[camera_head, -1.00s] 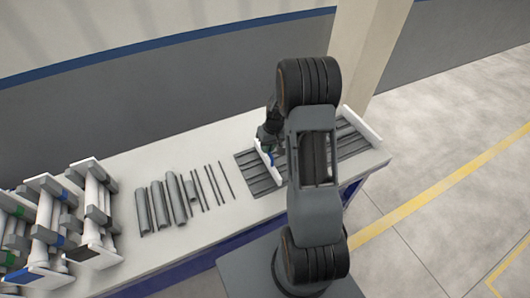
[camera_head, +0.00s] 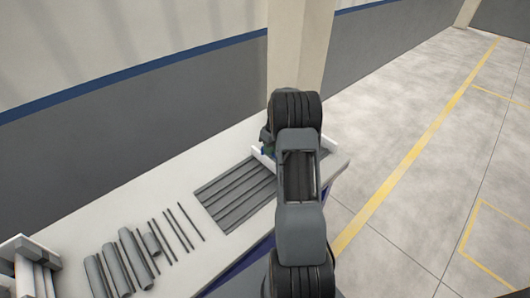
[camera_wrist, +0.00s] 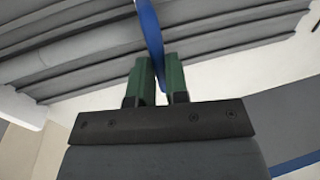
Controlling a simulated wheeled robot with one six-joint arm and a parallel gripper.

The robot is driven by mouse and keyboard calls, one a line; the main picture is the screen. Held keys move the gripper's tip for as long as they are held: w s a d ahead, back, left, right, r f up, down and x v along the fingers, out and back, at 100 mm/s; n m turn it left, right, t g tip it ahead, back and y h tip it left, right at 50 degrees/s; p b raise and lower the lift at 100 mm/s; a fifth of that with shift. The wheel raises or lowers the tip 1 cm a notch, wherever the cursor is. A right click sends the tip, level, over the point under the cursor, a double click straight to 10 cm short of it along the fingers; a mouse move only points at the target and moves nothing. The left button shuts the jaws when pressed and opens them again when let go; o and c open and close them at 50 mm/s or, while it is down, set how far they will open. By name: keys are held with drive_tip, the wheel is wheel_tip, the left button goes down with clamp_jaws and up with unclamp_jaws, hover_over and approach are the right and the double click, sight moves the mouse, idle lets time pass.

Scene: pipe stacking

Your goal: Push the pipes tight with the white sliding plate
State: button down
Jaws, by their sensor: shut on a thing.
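My gripper (camera_wrist: 162,75), with green fingers, is shut on a thin blue piece (camera_wrist: 152,35) in the wrist view. In the head view my gripper (camera_head: 267,143) is at the white sliding plate (camera_head: 263,159), of which only a small part shows beside my arm. The plate stands across the grey ridged base (camera_head: 228,200), near its right end. A white end wall (camera_head: 328,146) stands to the right of my arm. My arm hides most of the space between plate and end wall, so I cannot tell how tightly any pipes sit there.
Several loose grey pipes (camera_head: 118,264) and thin rods (camera_head: 178,227) lie on the white table (camera_head: 165,195) to the left. A white rack (camera_head: 28,252) stands at the lower left. A pillar (camera_head: 300,55) rises behind the table.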

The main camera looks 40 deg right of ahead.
drive_tip(key=shift+w+d+r, duration=0.1)
drive_tip(key=c, duration=1.1)
unclamp_jaws()
drive_tip(key=d+r, duration=0.1)
drive_tip(key=r, duration=0.8)
drive_tip(key=d+r, duration=0.1)
drive_tip(key=r, duration=0.3)
drive_tip(key=shift+w+d+r, duration=0.1)
drive_tip(key=shift+d+r, duration=0.1)
drive_tip(key=shift+d, duration=0.1)
